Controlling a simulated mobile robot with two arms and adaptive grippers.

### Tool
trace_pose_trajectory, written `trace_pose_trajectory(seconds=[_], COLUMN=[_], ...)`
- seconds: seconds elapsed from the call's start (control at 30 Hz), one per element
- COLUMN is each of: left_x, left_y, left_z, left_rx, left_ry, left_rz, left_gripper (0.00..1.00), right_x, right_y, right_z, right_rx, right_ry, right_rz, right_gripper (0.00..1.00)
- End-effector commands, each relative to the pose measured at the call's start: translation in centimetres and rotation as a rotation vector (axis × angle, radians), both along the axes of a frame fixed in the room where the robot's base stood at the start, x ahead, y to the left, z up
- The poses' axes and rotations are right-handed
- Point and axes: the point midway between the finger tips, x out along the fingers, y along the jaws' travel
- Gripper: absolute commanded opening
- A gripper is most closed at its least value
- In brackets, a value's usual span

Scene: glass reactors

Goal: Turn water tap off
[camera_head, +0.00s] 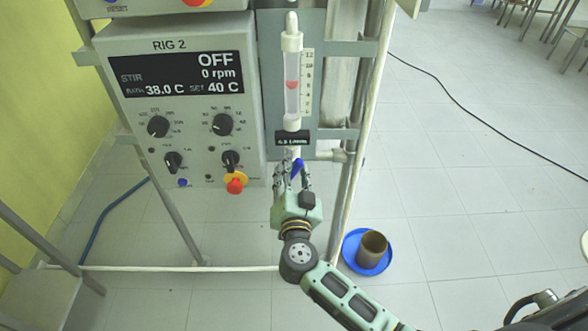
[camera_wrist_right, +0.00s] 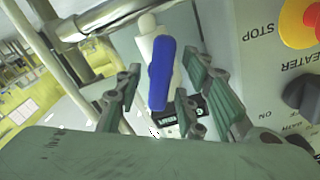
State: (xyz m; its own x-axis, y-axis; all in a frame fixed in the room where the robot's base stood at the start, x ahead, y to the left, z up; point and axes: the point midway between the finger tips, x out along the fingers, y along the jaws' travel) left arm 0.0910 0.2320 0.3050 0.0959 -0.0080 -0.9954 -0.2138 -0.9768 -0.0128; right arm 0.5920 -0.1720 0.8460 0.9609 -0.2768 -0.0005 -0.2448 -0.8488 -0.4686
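The water tap's blue handle (camera_head: 298,168) is below the flow tube (camera_head: 291,80) on the rig's right panel. A red float shows inside the tube. My right gripper (camera_head: 291,176) is just under the tap, reaching up from below. In the right wrist view, the blue handle (camera_wrist_right: 160,75) stands between the open fingers of my right gripper (camera_wrist_right: 163,92), with gaps showing on both sides. The handle looks roughly lengthwise with the fingers. A small black label sits above the tap; its text is too small to read surely. My left gripper is not in view.
The RIG 2 control box (camera_head: 180,100) with knobs and a red stop button (camera_head: 235,186) is close left of the gripper. A metal frame post (camera_head: 352,170) stands close right. A blue dish (camera_head: 367,252) with a brown cup (camera_head: 373,246) is on the floor. Open floor lies right.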

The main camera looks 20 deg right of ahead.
Motion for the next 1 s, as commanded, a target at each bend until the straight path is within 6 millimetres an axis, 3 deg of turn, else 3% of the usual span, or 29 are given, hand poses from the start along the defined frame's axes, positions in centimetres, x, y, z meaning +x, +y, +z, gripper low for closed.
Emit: trace_pose_trajectory(seconds=[0.33,0.73,1.0], left_x=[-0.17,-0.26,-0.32], left_y=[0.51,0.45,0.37], left_z=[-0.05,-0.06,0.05], left_rx=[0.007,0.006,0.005], left_ry=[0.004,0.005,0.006], left_rz=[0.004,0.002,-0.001], left_gripper=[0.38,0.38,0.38], right_x=[0.57,0.55,0.56], right_y=[-0.18,-0.11,-0.05], right_z=[0.0,0.04,0.1], right_rx=[0.0,0.001,0.01], right_ry=[0.0,-0.001,-0.004], right_rz=[0.0,0.002,0.003], right_gripper=[0.36,0.01,0.0])
